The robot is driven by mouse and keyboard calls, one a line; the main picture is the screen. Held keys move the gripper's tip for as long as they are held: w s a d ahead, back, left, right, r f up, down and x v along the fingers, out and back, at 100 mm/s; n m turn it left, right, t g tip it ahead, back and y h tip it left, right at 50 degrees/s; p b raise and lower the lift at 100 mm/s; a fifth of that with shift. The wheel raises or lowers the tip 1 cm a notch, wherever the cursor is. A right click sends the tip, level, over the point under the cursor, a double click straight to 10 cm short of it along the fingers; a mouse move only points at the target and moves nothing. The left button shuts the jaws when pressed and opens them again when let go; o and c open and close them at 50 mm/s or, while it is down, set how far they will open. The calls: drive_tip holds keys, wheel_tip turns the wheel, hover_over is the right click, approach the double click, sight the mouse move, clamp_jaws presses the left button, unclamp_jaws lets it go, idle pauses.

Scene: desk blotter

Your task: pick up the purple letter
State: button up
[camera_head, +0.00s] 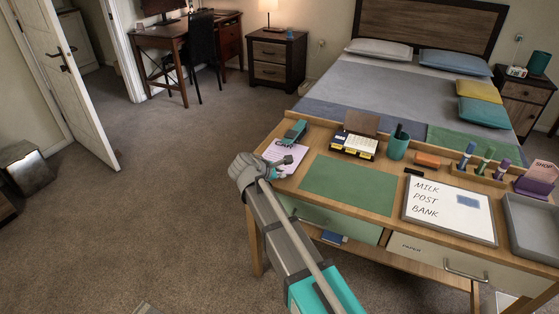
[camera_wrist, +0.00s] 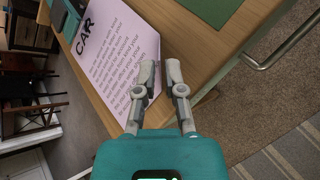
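The purple letter (camera_head: 278,155) is a lilac sheet on the left end of the desk, headed "CAR" with the rest of its heading cut off or covered. In the wrist view the letter (camera_wrist: 112,55) overhangs the desk's edge, with floor showing beyond it. A teal stapler-like object (camera_head: 295,131) sits at its far end. My gripper (camera_wrist: 161,70) is at the letter's edge, its fingers a small gap apart. The left finger overlaps the letter in the picture and the right finger is over bare wood. Whether either touches the paper I cannot tell.
A green blotter (camera_head: 348,187) lies in the desk's middle, with a whiteboard (camera_head: 450,211) and grey tray (camera_head: 535,229) to its right. A teal pen cup (camera_head: 398,148), a card box (camera_head: 354,143) and several markers stand behind. Drawer handles (camera_head: 466,275) protrude in front.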

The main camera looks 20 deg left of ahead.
sight(292, 173)
drive_tip(key=x, duration=0.1)
drive_tip(key=b+x, duration=0.1)
drive_tip(key=x, duration=0.1)
drive_tip(key=shift+a+f+b, duration=0.2)
drive_tip(key=shift+a+b, duration=0.05)
drive_tip(key=shift+b, duration=0.1)
drive_tip(key=shift+w+d+f+b, duration=0.3)
drive_tip(key=shift+w+f+b, duration=0.1)
drive_tip(key=shift+w, duration=0.15)
clamp_jaws()
drive_tip(key=shift+r+p, duration=0.35)
